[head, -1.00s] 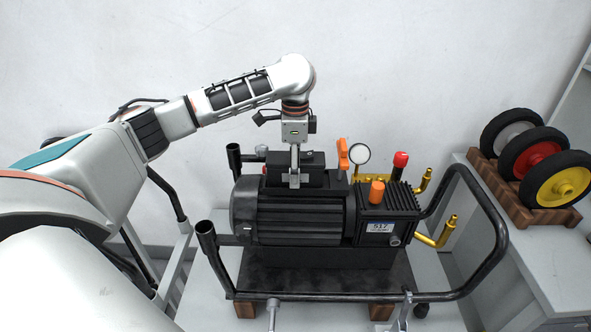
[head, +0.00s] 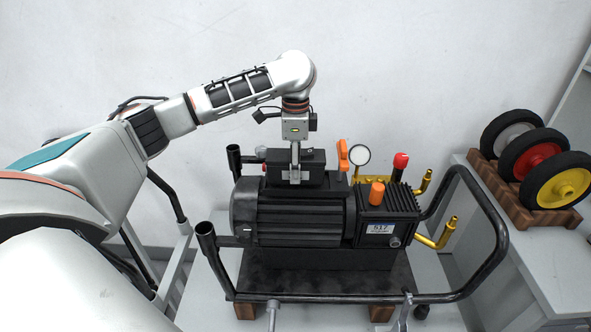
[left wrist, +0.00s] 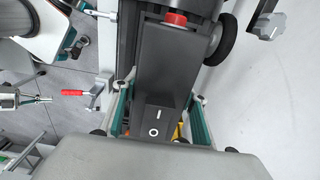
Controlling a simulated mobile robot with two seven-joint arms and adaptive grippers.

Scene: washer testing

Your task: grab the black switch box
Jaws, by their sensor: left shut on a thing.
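The black switch box (head: 314,163) is above the black pump motor (head: 298,222), near its back. My left gripper (head: 295,174) comes down from above and is shut on the box, with a finger against its front face. In the left wrist view the box (left wrist: 170,75) shows with a red button (left wrist: 175,18) at one end and a switch marked I and O at the other. The fingers (left wrist: 160,118) sit on both sides of it. Whether the box's underside is clear of the motor is hidden. My right gripper is not in view.
A black tubular frame (head: 487,215) surrounds the pump. An orange handle (head: 343,154), a gauge (head: 359,154), a red-capped part (head: 400,161) and brass pipes stand right of the box. A wooden rack (head: 520,210) with wheels is at the right. The wall is behind.

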